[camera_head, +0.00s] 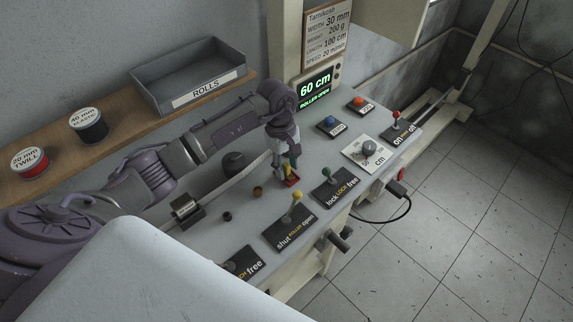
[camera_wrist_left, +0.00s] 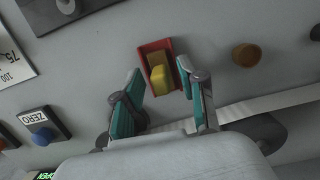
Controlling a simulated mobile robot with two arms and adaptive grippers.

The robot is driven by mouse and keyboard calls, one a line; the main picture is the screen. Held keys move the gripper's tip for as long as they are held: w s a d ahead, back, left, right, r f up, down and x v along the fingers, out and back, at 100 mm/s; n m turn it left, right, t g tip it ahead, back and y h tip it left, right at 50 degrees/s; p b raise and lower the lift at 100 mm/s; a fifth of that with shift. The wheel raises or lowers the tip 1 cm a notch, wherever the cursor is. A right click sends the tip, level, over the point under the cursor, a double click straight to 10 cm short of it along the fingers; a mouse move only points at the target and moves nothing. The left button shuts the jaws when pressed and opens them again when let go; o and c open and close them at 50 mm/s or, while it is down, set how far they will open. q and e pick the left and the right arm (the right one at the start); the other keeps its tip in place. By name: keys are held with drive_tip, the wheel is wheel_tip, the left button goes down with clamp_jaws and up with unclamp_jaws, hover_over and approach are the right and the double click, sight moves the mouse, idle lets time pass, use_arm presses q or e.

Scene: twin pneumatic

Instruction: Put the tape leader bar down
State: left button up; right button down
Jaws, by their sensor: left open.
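A small yellow block (camera_wrist_left: 160,80), seemingly the tape leader bar, sits at a red holder (camera_wrist_left: 153,47) on the grey bench panel. In the head view the red holder (camera_head: 292,181) shows just below my left gripper (camera_head: 287,172). My left gripper (camera_wrist_left: 160,75) is open, its teal-padded fingers apart on either side of the yellow block. A pale tape strip (camera_wrist_left: 270,104) runs across the panel toward the gripper and passes behind a finger, so its end is hidden. My right gripper is not in view.
The display (camera_head: 315,87) reads 60 cm, ROLLER OPEN. A shelf behind carries tape rolls (camera_head: 88,125) and a grey tray (camera_head: 190,78).

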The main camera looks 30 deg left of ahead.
use_arm(q)
drive_tip(key=shift+r+p, duration=0.25)
drive_tip(key=shift+p, duration=0.05)
wheel_tip(320, 180, up, 12)
drive_tip(key=a+p, duration=0.1)
drive_tip(key=p, duration=0.3)
drive_tip(key=shift+w+a+f+p, duration=0.15)
drive_tip(key=shift+w+a+p, duration=0.15)
drive_tip(key=shift+a+p, duration=0.05)
drive_tip(key=shift+s+f, duration=0.1)
